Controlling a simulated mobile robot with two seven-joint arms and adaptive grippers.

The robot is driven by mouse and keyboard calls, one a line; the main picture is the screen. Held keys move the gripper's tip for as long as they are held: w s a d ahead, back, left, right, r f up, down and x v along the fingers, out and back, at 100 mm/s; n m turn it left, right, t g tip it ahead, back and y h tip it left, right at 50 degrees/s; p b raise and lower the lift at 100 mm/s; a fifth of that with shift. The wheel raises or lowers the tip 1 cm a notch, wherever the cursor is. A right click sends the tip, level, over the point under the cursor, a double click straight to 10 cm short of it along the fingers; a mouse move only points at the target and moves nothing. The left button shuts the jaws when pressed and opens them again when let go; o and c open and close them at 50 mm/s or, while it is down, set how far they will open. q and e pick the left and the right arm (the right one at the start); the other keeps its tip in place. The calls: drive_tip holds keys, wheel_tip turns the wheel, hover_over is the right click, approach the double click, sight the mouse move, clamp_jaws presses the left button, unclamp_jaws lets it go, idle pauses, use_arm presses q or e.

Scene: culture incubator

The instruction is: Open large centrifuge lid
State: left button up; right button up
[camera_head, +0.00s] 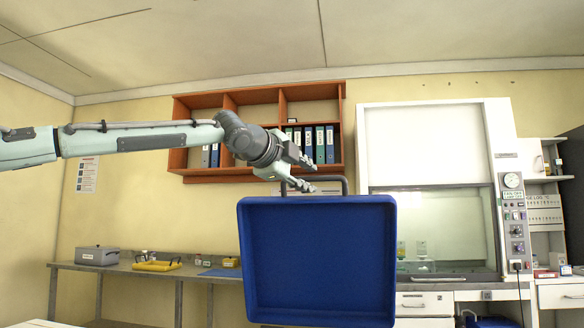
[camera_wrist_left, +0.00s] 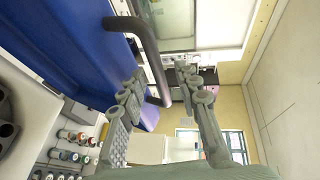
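The large centrifuge lid (camera_head: 320,260) is a blue, tray-shaped panel standing raised and roughly upright in the head view, its hollow inner side facing me. Its blue surface also shows at the upper left of the left wrist view (camera_wrist_left: 75,45). A dark bar handle (camera_head: 335,179) sits on its top edge; it also shows in the left wrist view (camera_wrist_left: 149,55). My left gripper (camera_head: 309,174) is at the handle's left part, fingers spread. In the left wrist view the bar's end shows between the open fingers (camera_wrist_left: 165,88); contact cannot be told. My right gripper is not in view.
A white fume hood (camera_head: 425,145) stands behind on the right. A red-brown wall shelf (camera_head: 215,100) with binders is behind my left arm. A side bench (camera_head: 135,270) runs along the back left. Capped tubes (camera_wrist_left: 75,137) show at the lower left of the wrist view.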

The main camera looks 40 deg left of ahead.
use_arm(q)
drive_tip(key=v, duration=0.9)
drive_tip(key=shift+s, duration=0.25)
